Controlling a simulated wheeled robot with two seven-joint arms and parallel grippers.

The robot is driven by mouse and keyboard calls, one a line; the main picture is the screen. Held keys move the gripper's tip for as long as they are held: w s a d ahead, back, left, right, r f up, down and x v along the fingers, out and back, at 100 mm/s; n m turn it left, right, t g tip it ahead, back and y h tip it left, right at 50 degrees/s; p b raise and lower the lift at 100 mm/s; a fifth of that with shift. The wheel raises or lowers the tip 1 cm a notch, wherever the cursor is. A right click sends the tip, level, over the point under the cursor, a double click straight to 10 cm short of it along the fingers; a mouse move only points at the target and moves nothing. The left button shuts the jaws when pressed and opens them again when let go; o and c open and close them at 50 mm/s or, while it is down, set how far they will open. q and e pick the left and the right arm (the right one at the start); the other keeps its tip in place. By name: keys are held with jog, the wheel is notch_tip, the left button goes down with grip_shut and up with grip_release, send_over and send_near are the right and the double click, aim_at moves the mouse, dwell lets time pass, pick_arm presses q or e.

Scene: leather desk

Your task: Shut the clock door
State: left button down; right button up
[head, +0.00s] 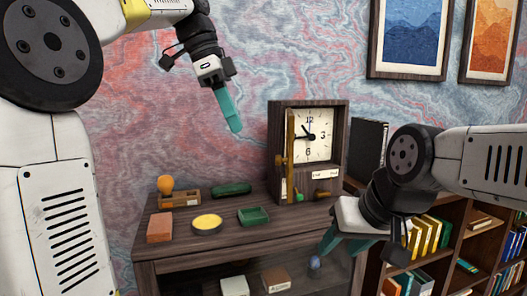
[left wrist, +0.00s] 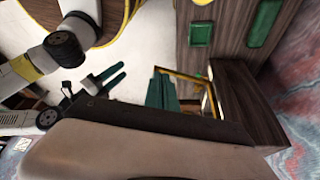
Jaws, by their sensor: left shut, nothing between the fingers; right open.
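The clock (head: 341,150) is a dark wooden case standing upright on the desk, with a white dial. Its brass-framed door (head: 290,145) stands open, seen nearly edge-on at the left of the dial, with a small knob on it. My left gripper (head: 236,126) is shut and empty, in the air left of the clock and apart from the door. In the left wrist view, its teal fingers (left wrist: 162,92) overlap part of the door frame (left wrist: 188,73); the clock case (left wrist: 245,105) is beside it. My right gripper (head: 345,244) is open and empty, low in front of the desk's right part.
On the desk (head: 175,248) left of the clock lie a reddish block (head: 160,228), a yellow-topped round tin (head: 207,224), a green tray (head: 253,215), a dark green case (head: 232,189) and a wooden holder with an orange knob (head: 166,185). A bookshelf (head: 460,235) stands right.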

pick_arm(q)
jog(key=d+f, duration=0.6)
jog(key=shift+d+f, duration=0.35)
jog(key=shift+d, duration=0.1)
